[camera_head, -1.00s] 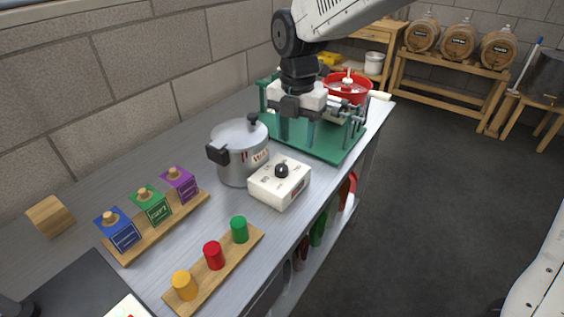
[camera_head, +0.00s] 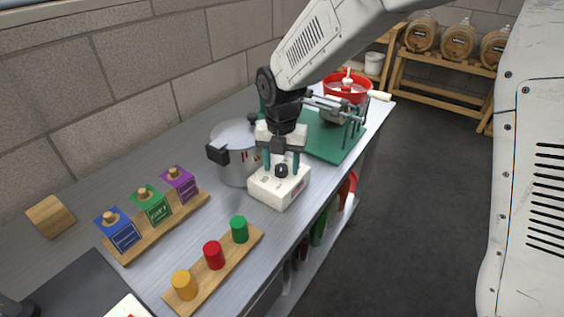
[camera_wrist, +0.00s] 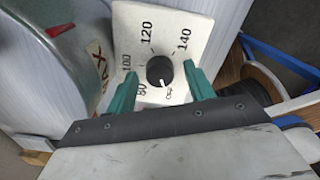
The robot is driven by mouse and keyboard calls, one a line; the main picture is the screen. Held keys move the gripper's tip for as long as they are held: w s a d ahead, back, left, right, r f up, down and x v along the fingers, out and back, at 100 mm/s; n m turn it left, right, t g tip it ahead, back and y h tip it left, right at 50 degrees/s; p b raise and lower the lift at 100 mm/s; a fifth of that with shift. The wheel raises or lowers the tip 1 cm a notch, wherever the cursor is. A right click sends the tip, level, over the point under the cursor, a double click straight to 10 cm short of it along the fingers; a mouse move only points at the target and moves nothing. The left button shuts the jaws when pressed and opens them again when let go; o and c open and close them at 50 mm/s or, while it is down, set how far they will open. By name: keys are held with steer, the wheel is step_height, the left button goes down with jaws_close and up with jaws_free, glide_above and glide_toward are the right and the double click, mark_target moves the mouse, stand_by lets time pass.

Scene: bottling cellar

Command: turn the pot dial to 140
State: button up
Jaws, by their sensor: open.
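The pot dial is a black knob (camera_head: 281,170) on top of a white control box (camera_head: 278,192), which stands in front of the grey metal pot (camera_head: 238,165). In the wrist view the knob (camera_wrist: 160,71) sits on a white face (camera_wrist: 133,27) marked 80, 100, 120, 140 and off. The knob's white mark points down toward off. My gripper (camera_head: 281,165) is over the box with its green fingers apart. In the wrist view my gripper (camera_wrist: 158,88) has one finger on each side of the knob, with gaps between. The pot (camera_wrist: 50,65) shows at the left.
Boards with coloured blocks (camera_head: 152,208) and pegs (camera_head: 213,255) lie at the front left. The counter's right edge is close to the box.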

steer(key=c, duration=1)
steer(key=shift+o, duration=0.2)
